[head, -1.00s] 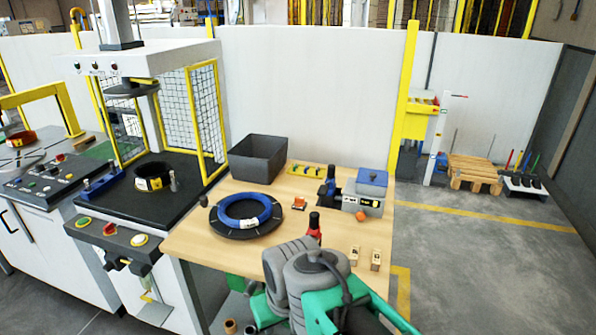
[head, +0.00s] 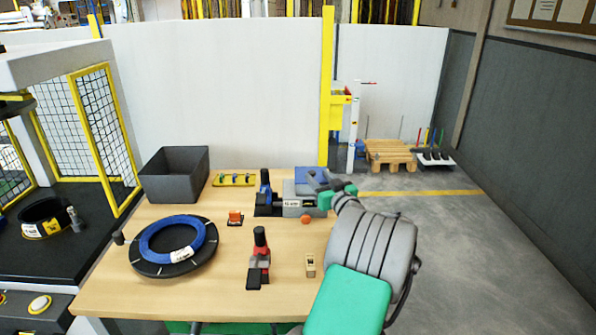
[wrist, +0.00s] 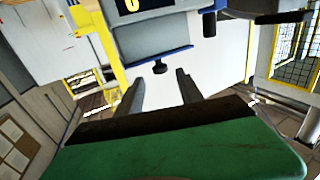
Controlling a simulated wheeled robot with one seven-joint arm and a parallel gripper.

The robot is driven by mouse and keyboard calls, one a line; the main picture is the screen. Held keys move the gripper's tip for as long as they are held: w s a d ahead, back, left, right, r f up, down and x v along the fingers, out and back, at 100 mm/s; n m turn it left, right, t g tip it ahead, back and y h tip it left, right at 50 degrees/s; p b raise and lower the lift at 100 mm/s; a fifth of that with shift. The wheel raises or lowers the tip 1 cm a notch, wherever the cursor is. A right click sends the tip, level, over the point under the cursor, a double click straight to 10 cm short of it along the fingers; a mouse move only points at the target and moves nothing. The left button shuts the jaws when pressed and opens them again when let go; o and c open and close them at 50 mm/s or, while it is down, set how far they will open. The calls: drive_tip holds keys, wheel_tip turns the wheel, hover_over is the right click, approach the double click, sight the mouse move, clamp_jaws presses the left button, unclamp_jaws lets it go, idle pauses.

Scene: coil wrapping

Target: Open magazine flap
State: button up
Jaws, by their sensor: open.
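A grey box-shaped device with a blue flap (head: 308,180) on top, which I take as the magazine, stands at the back of the table in the head view. The flap looks down.
A blue coil (head: 158,240) lies on a black disc at the table's left. A dark bin (head: 172,178), a yellow tray (head: 234,179), a red-and-black tool (head: 259,262), and small orange and wooden pieces stand around it. The front middle of the table (head: 215,295) is bare.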

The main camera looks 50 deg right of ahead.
sight(308, 168)
drive_tip(key=p+x, duration=0.2)
drive_tip(key=x, duration=0.6)
drive_tip(key=shift+f, duration=0.2)
drive_tip(key=shift+s+a, duration=0.1)
clamp_jaws()
idle(1.0)
